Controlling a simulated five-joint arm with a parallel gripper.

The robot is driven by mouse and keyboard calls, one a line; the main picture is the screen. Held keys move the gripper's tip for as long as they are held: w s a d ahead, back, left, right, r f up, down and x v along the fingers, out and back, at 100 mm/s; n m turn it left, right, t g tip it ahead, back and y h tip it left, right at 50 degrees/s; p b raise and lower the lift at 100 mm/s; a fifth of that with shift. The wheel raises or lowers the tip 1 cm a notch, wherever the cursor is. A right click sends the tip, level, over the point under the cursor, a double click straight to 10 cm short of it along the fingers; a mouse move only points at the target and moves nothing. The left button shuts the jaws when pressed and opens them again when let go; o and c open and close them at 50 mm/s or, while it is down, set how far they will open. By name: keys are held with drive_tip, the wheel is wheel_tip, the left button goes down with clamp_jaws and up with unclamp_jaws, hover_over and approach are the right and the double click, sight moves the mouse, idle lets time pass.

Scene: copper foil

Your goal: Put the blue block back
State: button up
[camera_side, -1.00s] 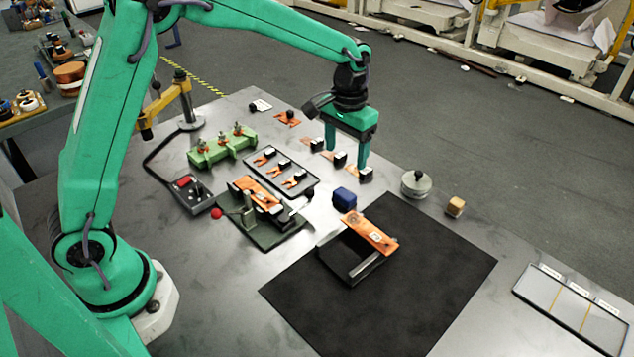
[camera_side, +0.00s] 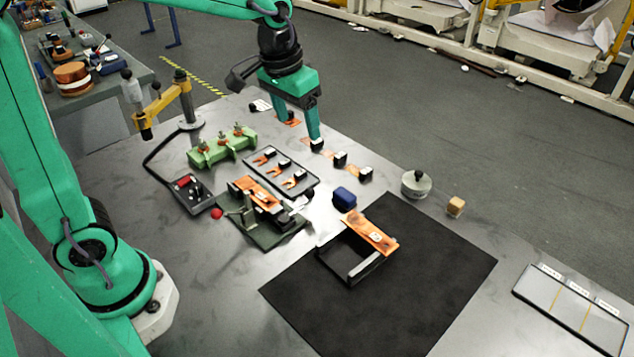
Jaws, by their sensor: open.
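The blue block (camera_side: 344,198) lies on the grey metal table (camera_side: 480,215), just off the upper left edge of the black mat (camera_side: 400,290). It stands apart from my gripper and close to a dark frame with an orange copper piece (camera_side: 370,233) on top. My gripper (camera_side: 299,130) is open at the far side of the table, up and to the left of the blue block. Its fingers point down near a row of small copper pieces with black-and-white blocks (camera_side: 341,159). I cannot tell whether a fingertip touches the nearest one.
A tray of copper pieces (camera_side: 282,172), a green fixture (camera_side: 222,146) and a dark green clamp (camera_side: 262,212) stand left of the blue block. A round metal weight (camera_side: 416,184) and a small wooden block (camera_side: 455,207) stand right. A labelled tray (camera_side: 573,309) lies lower right.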

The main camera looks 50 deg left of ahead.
drive_tip(key=s+a+t, duration=0.1)
drive_tip(key=s+a, duration=0.1)
drive_tip(key=s, duration=0.6)
drive_tip(key=s+a+r+t, duration=0.1)
drive_tip(key=s+t, duration=0.1)
drive_tip(key=s, duration=0.6)
drive_tip(key=shift+s+a+r, duration=0.25)
drive_tip(key=shift+a+r, duration=0.05)
drive_tip(key=shift+a, duration=0.05)
idle(0.5)
